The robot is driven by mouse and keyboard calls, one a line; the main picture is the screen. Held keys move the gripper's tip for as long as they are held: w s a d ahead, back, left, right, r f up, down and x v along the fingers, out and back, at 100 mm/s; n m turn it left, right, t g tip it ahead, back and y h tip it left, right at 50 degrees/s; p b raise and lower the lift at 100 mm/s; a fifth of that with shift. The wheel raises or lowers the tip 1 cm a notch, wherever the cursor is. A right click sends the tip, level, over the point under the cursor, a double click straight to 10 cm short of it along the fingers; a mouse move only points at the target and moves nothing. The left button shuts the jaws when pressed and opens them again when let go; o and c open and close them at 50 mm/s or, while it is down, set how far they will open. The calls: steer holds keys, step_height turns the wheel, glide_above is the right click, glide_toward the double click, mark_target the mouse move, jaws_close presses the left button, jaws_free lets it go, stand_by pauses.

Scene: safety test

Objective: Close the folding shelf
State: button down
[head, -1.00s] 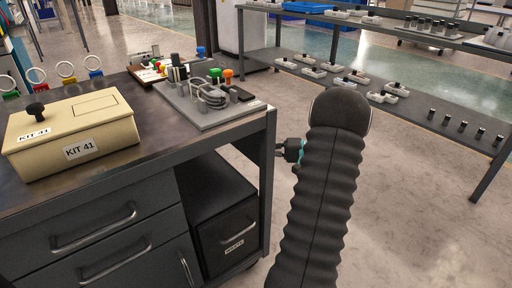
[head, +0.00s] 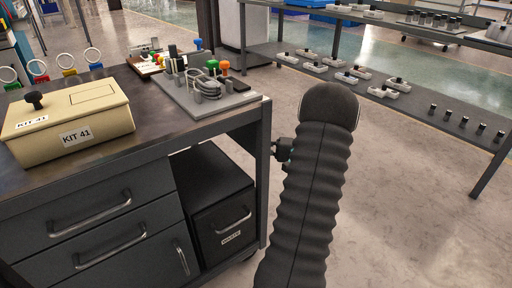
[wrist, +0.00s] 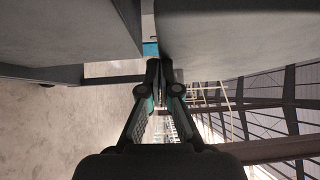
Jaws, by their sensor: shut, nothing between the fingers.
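My gripper (head: 283,150) shows only in part in the head view, behind my dark ribbed arm and beside the right end post of the grey workbench (head: 266,160). In the wrist view my gripper (wrist: 159,66) has its fingertips together with nothing between them. The tips point at a narrow gap between a flat grey panel (wrist: 65,30) on the left and a larger grey panel with a rounded corner (wrist: 235,35) on the right. I cannot tell whether either panel is the folding shelf, or whether the fingertips touch one. No folding shelf is clearly identifiable in the head view.
The workbench carries a cream box marked KIT 41 (head: 70,125) and a grey fixture board (head: 205,98). Below are drawers and an open bay with a dark bin (head: 225,225). A two-level rack (head: 420,120) stands at right. Floor between (head: 400,200) is clear.

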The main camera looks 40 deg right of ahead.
steer(key=w+d+v, duration=0.1)
steer(key=d+v, duration=0.1)
steer(key=v, duration=1)
steer(key=shift+d, duration=0.45)
